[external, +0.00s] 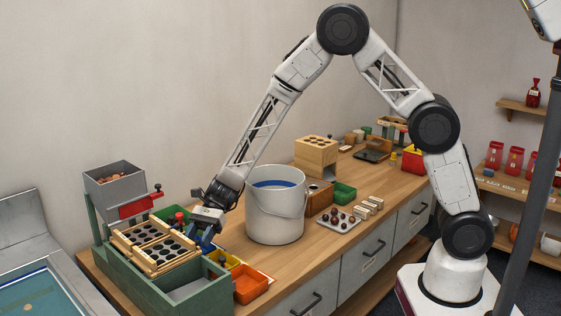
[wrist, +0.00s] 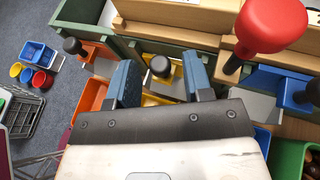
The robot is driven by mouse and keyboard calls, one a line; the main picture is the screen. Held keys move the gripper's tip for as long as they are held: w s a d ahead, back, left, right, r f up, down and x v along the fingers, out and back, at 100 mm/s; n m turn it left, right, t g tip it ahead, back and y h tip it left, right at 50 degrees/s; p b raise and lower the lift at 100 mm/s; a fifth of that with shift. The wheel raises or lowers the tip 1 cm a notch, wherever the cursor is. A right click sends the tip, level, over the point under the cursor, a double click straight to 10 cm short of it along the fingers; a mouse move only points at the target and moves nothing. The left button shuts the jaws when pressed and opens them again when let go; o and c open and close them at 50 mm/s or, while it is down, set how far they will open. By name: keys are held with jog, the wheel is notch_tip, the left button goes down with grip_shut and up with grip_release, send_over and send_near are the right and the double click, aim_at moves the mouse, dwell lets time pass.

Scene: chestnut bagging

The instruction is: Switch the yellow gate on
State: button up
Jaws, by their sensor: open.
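My gripper (wrist: 161,80) is open, with one blue finger on each side of this knob. Small gaps show between the knob and the fingers, so it does not look gripped. In the external view my gripper (external: 207,238) reaches down at the front of the green sorting machine (external: 152,288). There the arm and fingers hide the yellow gate and its knob.
An orange gate with a black knob (wrist: 72,45) is left of my fingers; a blue gate (wrist: 289,88) is right. A large red knob (wrist: 272,22) rises close by. A white bucket (external: 274,215) stands right of my gripper. An orange bin (external: 250,286) is in front.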

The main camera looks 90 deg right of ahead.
jog(key=shift+a, duration=0.1)
grip_shut()
dwell(0.3)
jog(key=shift+w+r, duration=0.1)
jog(key=shift+r, duration=1.8)
grip_release()
jog(key=v, duration=0.8)
